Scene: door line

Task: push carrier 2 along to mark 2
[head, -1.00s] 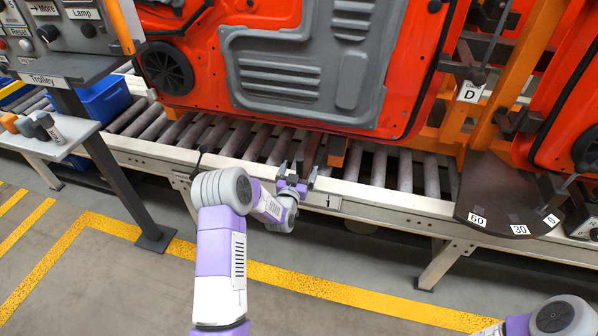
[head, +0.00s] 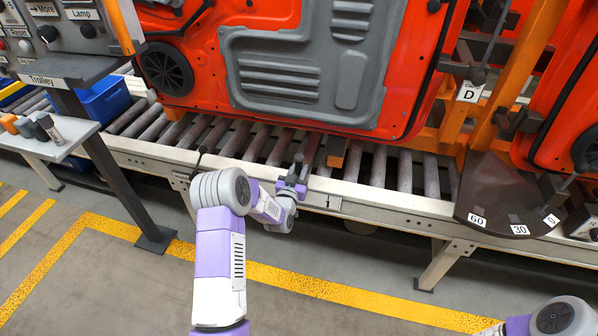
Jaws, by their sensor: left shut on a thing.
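A large orange-red door panel with a grey inner plate (head: 300,75) hangs over the roller line. An orange frame (head: 540,45) with a plate "D" (head: 470,91) stands at its right. No number shows on either, so I cannot tell which is carrier 2. A plate reading "1" (head: 333,202) is on the line's front rail; no mark 2 is readable. My left gripper (head: 296,174) is at that rail, just left of the plate, its fingers shut on a small part they mostly hide. My right gripper is out of view.
A second orange-red door (head: 570,125) stands at the right. A dark dial plate (head: 500,195) marked 60, 30, 0 juts from the rail. A trolley shelf (head: 50,140) and blue bin (head: 102,98) are at left. Floor in front is clear.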

